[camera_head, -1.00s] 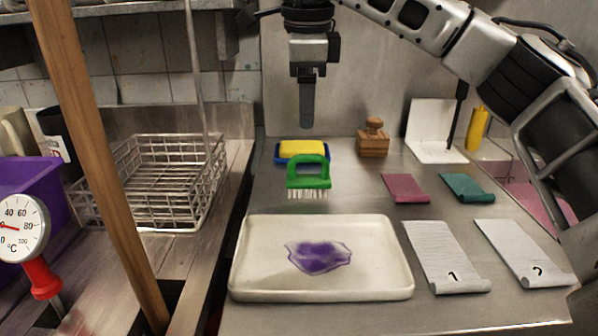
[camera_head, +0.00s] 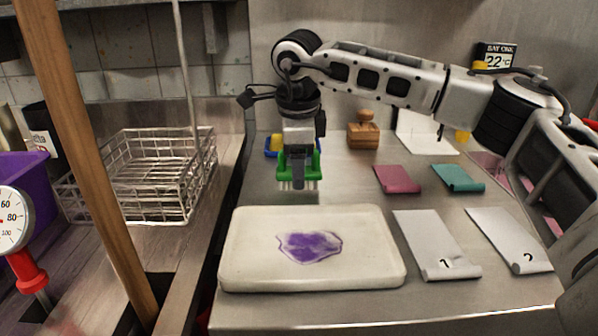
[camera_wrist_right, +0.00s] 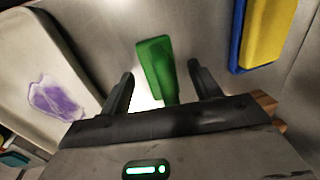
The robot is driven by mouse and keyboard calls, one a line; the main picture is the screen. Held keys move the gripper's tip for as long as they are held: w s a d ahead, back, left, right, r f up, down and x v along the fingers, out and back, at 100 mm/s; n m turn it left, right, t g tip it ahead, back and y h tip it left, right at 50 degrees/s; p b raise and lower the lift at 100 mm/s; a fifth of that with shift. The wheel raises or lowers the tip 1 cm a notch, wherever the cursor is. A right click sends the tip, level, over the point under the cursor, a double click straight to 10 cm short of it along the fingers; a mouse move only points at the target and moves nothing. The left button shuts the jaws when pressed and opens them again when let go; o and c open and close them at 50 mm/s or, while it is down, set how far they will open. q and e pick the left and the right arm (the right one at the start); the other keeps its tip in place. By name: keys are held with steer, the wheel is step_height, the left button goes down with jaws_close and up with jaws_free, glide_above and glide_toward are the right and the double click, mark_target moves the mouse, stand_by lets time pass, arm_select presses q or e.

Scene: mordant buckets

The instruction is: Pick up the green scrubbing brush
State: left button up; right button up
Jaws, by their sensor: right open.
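The green scrubbing brush (camera_head: 312,170) stands on the steel counter behind the white tray, its pale bristles down. My right gripper (camera_head: 298,172) has come down over it and hides much of its handle in the head view. In the right wrist view the green brush (camera_wrist_right: 157,70) lies between the two dark fingers of my right gripper (camera_wrist_right: 160,88). The fingers are apart, with a gap on each side of the brush. My left gripper is in neither view.
The white tray (camera_head: 240,268) with a purple stain (camera_head: 309,246) is in front. A yellow sponge in a blue dish (camera_head: 270,150) and a wooden block (camera_head: 363,134) stand behind. Cloth swatches (camera_head: 397,179) lie right. A wire basket (camera_head: 150,180) and wooden pole (camera_head: 85,140) are left.

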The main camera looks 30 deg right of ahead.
steer(key=c, duration=1.1)
steer(key=shift+r, duration=0.1)
steer(key=shift+r, duration=0.65)
steer(key=s+a+r, duration=0.1)
steer(key=a+r, duration=0.2)
steer(key=a, duration=0.1)
steer(key=s+a+r, duration=0.1)
steer(key=a+r, duration=0.3)
steer(key=a, duration=0.1)
steer(key=s+a+r+p, duration=0.1)
steer(key=a+r, duration=0.3)
steer(key=shift+s+a+r, duration=0.1)
steer(key=shift+a+r, duration=0.15)
steer(key=shift+a, duration=0.1)
